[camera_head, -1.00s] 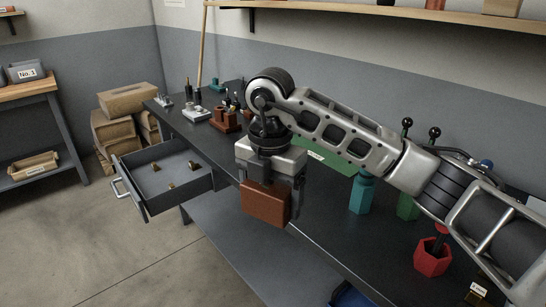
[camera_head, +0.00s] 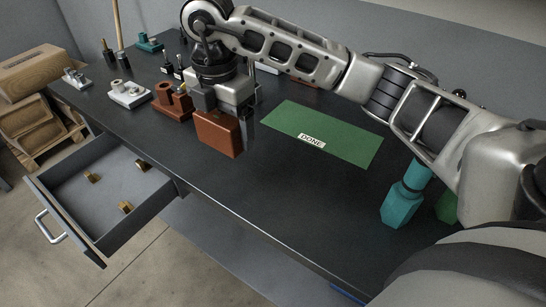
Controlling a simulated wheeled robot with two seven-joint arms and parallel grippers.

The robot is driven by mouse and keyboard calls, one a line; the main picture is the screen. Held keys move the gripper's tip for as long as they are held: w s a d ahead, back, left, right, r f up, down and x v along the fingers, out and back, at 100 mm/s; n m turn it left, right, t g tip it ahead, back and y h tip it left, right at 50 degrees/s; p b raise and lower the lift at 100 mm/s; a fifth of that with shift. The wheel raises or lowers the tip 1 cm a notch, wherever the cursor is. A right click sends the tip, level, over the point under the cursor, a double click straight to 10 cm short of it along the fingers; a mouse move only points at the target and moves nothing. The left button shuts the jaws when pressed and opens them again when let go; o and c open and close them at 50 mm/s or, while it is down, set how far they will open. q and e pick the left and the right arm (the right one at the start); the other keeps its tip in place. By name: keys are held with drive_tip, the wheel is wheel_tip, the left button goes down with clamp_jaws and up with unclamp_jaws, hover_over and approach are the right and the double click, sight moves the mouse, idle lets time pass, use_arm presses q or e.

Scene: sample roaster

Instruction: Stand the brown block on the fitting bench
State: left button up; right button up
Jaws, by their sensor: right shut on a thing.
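The brown block (camera_head: 218,134) is held in my right gripper (camera_head: 220,112), which is shut on it from above. The block hangs upright over the dark bench top (camera_head: 225,185), near its front edge. I cannot tell whether its underside touches the bench. The bench is a long dark table; whether it is the fitting bench is not labelled in view. My left gripper is not in view.
A green mat marked DONE (camera_head: 345,136) lies right of the block. A teal hexagonal piece (camera_head: 402,204) stands further right. Brown (camera_head: 172,102) and pale fittings (camera_head: 129,94) stand to the left. An open drawer (camera_head: 100,190) with small brass pieces juts out at the front left.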

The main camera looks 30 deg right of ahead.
drive_tip(key=s+d+f, duration=0.2)
drive_tip(key=d, duration=0.2)
drive_tip(key=p, duration=0.1)
hover_over(277, 175)
drive_tip(key=f, duration=0.4)
drive_tip(key=shift+w+a+f, duration=0.25)
drive_tip(key=shift+a+f, duration=0.1)
drive_tip(key=shift+a, duration=0.05)
drive_tip(key=shift+d+f, duration=0.1)
drive_tip(key=shift+f, duration=0.1)
drive_tip(key=f, duration=0.1)
drive_tip(key=f+p, duration=0.1)
drive_tip(key=f, duration=0.1)
drive_tip(key=shift+s+d, duration=0.25)
drive_tip(key=shift+d, duration=0.1)
drive_tip(key=shift+f, duration=0.35)
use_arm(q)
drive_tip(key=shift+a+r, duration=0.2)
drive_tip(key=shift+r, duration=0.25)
use_arm(e)
drive_tip(key=shift+f, duration=0.2)
